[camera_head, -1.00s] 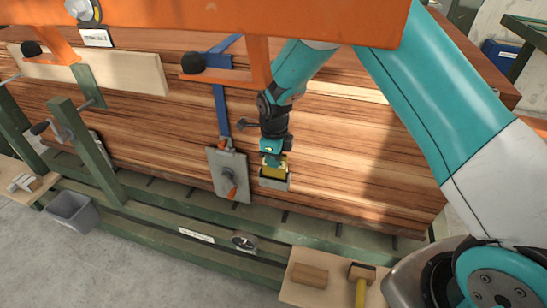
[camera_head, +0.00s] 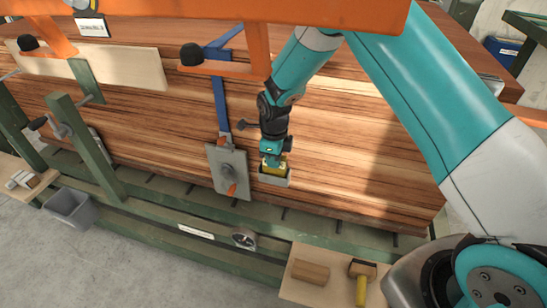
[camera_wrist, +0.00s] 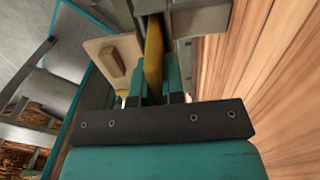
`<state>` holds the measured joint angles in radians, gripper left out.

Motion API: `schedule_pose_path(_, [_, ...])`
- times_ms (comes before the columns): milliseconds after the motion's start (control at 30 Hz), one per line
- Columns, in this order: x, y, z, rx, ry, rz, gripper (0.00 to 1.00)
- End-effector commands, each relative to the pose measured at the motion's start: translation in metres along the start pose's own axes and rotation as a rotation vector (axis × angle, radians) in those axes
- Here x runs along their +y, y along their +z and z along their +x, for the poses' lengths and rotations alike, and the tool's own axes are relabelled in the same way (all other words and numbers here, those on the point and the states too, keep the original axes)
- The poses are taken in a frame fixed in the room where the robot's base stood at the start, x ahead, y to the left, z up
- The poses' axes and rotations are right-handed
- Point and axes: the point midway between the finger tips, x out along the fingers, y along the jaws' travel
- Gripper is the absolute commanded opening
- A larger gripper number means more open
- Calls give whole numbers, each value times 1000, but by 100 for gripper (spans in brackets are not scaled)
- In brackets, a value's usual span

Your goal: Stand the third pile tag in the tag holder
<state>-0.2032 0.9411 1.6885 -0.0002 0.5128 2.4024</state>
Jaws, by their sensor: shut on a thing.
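My gripper (camera_head: 273,160) is shut on a yellow tag (camera_head: 278,166) in front of the wood stack. The tag also shows in the wrist view (camera_wrist: 153,50), upright between the teal fingers (camera_wrist: 159,85). A small grey tag holder (camera_head: 275,180) sits right below the gripper at the front of the stack. The tag's lower part is down at the holder and seems to be inside it; its lower edge is hidden. In the wrist view the grey holder (camera_wrist: 200,20) lies close beside the tag's far end.
A grey plate with an orange handle (camera_head: 228,172) is just left of the holder. A wooden shelf (camera_head: 325,290) below carries a wood block (camera_head: 311,272) and a mallet (camera_head: 362,272). Orange arms (camera_head: 225,65) and green posts (camera_head: 85,145) stand before the stack (camera_head: 340,140).

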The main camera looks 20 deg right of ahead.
Motion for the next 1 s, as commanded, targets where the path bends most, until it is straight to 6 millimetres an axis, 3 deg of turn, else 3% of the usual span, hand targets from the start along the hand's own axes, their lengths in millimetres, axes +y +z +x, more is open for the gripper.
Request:
schedule_pose_path(433, [0,0,6,-1,-1,0,0])
schedule_pose_path(467, [0,0,6,-1,-1,0,14])
schedule_pose_path(567, [0,0,6,-1,-1,0,38])
schedule_pose_path(867, [0,0,5,-1,-1,0,40])
schedule_pose_path(1000, [-1,1,-8,-3,-3,0,40])
